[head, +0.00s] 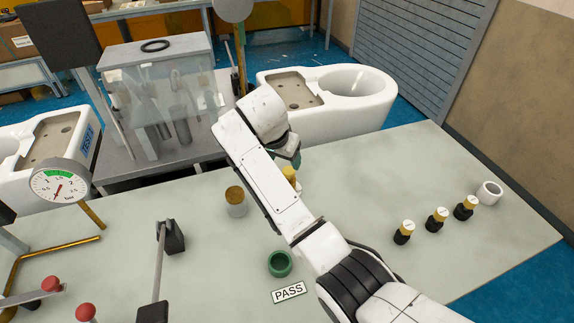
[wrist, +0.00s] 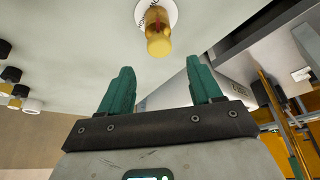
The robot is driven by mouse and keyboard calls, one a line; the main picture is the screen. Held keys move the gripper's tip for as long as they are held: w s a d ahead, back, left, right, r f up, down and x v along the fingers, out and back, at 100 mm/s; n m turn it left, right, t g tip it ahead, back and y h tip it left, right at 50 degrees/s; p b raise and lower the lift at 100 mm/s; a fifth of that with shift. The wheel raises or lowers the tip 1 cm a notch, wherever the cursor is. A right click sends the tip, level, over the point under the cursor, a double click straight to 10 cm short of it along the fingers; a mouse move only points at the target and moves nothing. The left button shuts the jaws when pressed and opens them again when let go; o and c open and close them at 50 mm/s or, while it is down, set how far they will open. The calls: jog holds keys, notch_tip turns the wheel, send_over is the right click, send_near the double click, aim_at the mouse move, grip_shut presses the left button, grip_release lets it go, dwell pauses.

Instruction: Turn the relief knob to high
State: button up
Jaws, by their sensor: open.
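The relief knob (wrist: 158,42) is a brass-coloured knob with a red mark, on a round white dial plate (wrist: 143,12) with dark lettering that I cannot fully read. In the head view the knob (head: 289,173) shows only in part, beside my white arm. My gripper (wrist: 161,70) has two green fingers, spread apart with nothing between them. In the wrist view the knob appears beyond the fingertips, between their lines and apart from them. In the head view my gripper (head: 291,158) is mostly hidden behind the arm. The knob's exact setting cannot be told.
A pressure gauge (head: 59,184) stands at the left, near red-knobbed levers (head: 86,312). A brass-topped cylinder (head: 236,203), a green ring (head: 280,263) and a PASS plate (head: 289,292) are left of my arm. Several black-and-brass fittings (head: 436,219) stand right.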

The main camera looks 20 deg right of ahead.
jog(key=x, duration=0.6)
jog(key=shift+d+f, duration=0.15)
jog(key=shift+f, duration=0.25)
jog(key=shift+c, duration=0.3)
jog(key=c, duration=1)
